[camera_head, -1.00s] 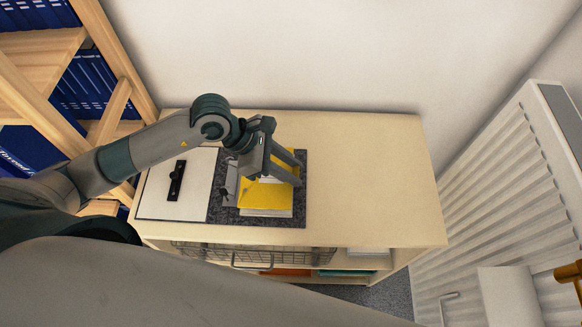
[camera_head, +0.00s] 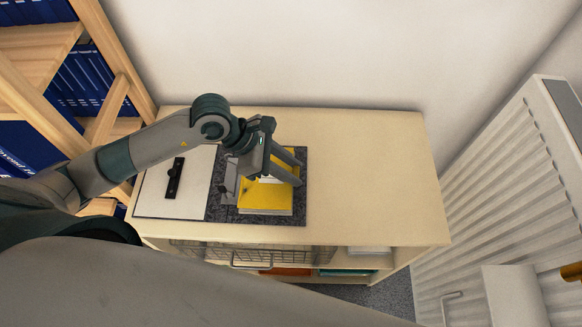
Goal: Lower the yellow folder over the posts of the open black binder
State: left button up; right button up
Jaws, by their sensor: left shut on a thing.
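The yellow folder (camera_head: 265,198) is at the right half of the open binder, over a stack of pale paper whose front edge shows below it. The binder (camera_head: 227,213) lies open on the cabinet top, with a dark speckled right side and a white left cover (camera_head: 150,193) bearing a black clip bar (camera_head: 174,178). My left gripper (camera_head: 298,172) comes in from the left and is shut on the yellow folder. The posts are hidden or too small to make out beneath the gripper and folder. My right gripper is not in view.
The cabinet top (camera_head: 370,180) is clear to the right of the binder. A wooden shelf (camera_head: 98,35) with blue binders stands at the left. A white radiator (camera_head: 500,190) stands at the right. A wire basket (camera_head: 215,255) sits below the front edge.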

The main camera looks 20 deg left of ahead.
pick_arm(q)
jog(key=shift+f+b, duration=0.3)
dwell(0.5)
jog(key=o, duration=1.1)
jog(key=shift+o, duration=0.2)
jog(key=shift+r+p, duration=1.2)
jog(key=shift+r, duration=0.9)
jog(key=shift+s+r+p, duration=0.1)
jog(key=shift+r+p, duration=0.6)
jog(key=shift+r, duration=0.85)
jog(key=shift+a, duration=0.1)
